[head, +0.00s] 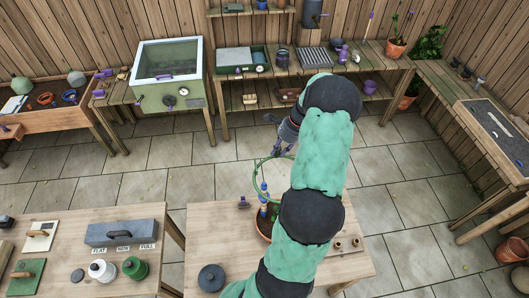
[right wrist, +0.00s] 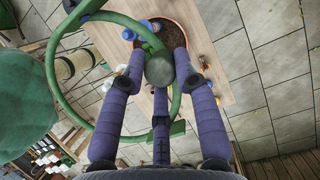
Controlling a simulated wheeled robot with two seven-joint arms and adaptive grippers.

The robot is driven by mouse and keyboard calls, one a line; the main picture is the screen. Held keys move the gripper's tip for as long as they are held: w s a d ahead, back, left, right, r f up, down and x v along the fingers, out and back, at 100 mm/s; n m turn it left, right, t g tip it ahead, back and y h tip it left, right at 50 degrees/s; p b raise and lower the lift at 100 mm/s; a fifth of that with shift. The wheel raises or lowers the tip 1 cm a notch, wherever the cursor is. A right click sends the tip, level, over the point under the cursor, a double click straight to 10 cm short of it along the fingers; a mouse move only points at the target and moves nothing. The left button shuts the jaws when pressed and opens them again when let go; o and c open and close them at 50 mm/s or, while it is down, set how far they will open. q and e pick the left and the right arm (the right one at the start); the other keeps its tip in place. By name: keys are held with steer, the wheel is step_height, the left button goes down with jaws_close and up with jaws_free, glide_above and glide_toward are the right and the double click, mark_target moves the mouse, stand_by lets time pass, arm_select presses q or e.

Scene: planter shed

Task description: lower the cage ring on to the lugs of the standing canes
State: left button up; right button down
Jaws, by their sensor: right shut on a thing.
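The green cage ring (head: 254,184) is a thin hoop, held above the planter pot in the head view. In the right wrist view the ring (right wrist: 52,72) curves along the left, with a rounded green grip (right wrist: 160,69) between my purple fingers. My right gripper (head: 280,151) is shut on the ring. The terracotta pot (head: 264,225) stands on the near table, partly hidden by my right arm. Blue-topped standing canes (head: 264,188) rise from it. Blue parts (right wrist: 130,34) also show at the pot in the wrist view. Contact between ring and lugs cannot be told. My left gripper is not visible.
The near table (head: 215,224) also bears a dark round lid (head: 211,277), a small purple-topped item (head: 243,202) and small rings (head: 355,242). A table at left holds a grey block (head: 122,232) and jars. Paved floor lies open behind.

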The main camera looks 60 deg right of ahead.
steer(key=shift+s+r, duration=0.2)
steer(key=shift+s, duration=0.1)
steer(key=shift+f, duration=0.25)
arm_select(q)
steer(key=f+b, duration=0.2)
steer(key=b, duration=0.1)
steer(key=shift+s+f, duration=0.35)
arm_select(e)
step_height(320, 180, down, 5)
steer(key=shift+s+f, duration=0.1)
steer(key=shift+s, duration=0.05)
steer(key=shift+f, duration=0.2)
